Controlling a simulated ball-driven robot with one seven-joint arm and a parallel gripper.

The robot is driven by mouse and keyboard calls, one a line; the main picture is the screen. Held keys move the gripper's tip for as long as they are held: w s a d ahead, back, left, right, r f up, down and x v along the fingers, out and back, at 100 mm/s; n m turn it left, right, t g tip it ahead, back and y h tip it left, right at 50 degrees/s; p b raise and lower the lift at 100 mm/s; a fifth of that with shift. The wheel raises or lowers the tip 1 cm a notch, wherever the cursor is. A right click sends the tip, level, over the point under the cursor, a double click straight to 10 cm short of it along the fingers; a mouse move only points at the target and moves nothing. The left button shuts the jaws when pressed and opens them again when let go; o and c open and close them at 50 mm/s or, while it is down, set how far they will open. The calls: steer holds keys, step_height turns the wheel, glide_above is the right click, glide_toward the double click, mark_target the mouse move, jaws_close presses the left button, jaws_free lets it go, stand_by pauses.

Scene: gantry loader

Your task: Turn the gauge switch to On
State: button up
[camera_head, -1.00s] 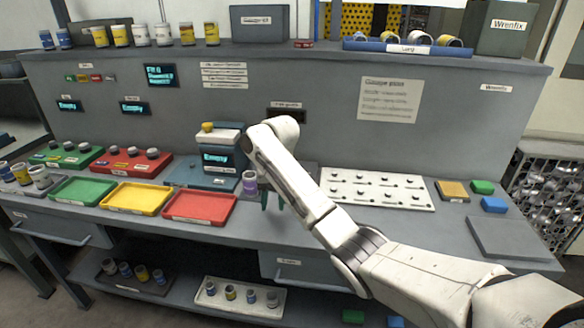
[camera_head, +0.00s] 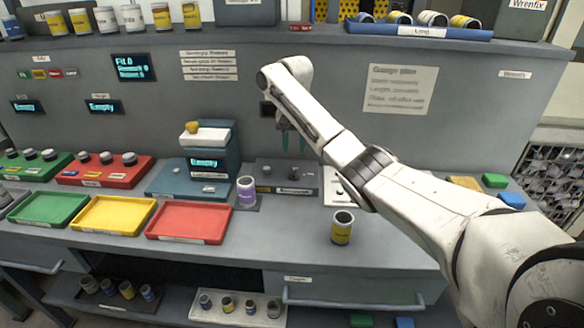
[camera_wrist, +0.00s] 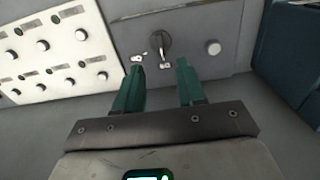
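The gauge switch is a dark rotary knob (camera_wrist: 160,42) on a grey panel, with small white labels near it, too small to read. The same panel (camera_head: 312,178) shows low on the bench in the head view, beside a purple can. My gripper (camera_head: 294,150) hangs fingers down above this panel. In the wrist view my gripper (camera_wrist: 159,80) has its two green fingers apart with nothing between them. The knob lies just beyond the fingertips, roughly between them in the picture, and apart from them. I cannot tell which setting the knob points to.
A pale round knob (camera_wrist: 213,47) sits on the same panel. A white board with small knobs (camera_wrist: 50,45) lies beside it. The purple can (camera_head: 246,191) stands left, next to a gauge unit reading "Empty" (camera_head: 207,165). A yellow-banded can (camera_head: 342,228) stands at the front.

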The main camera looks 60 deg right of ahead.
mark_target(294, 171)
step_height(294, 171, down, 8)
steer(key=shift+f+p, duration=0.15)
steer(key=shift+p, duration=0.2)
steer(key=shift+c, duration=0.3)
jaws_close()
